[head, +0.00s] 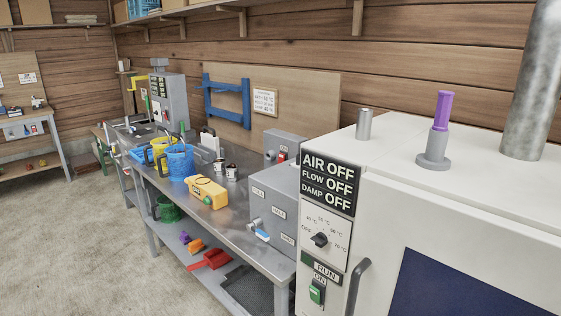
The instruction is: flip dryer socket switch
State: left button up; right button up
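The white dryer cabinet (420,200) stands close at the right. Its black panel (328,183) reads AIR OFF, FLOW OFF, DAMP OFF. Below is a temperature dial (319,240), then a green switch (316,293) under a label that appears to read RUN ON. A small grey wall box (287,143) with a red rocker switch (282,157) sits behind the bench; it may be the dryer socket, but I cannot tell for sure, nor which way its rocker is tilted. Neither of my grippers is in view.
A metal bench (225,230) runs along the wall with a grey labelled box (275,205), a yellow device (207,192), a blue jug (179,161) and small cans (231,172). A purple-handled plunger (440,130) and a pipe (536,80) stand on the dryer. Floor at left is clear.

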aim_at(282, 157)
jog(key=i+j, duration=0.25)
jog(key=j, duration=0.2)
jog(key=i+j+z, duration=0.15)
jog(key=j, duration=0.3)
jog(key=i+j, duration=0.3)
jog(key=j, duration=0.2)
jog(key=i+j+z, duration=0.1)
jog(key=i+j, duration=0.15)
jog(key=j, duration=0.25)
jog(key=i+j, duration=0.2)
jog(key=j, duration=0.3)
jog(key=i+j+z, duration=0.15)
jog(key=j, duration=0.35)
jog(key=i+j, duration=0.2)
jog(key=j, duration=0.35)
jog(key=i+j+z, duration=0.1)
jog(key=j, duration=0.4)
jog(key=i, duration=0.1)
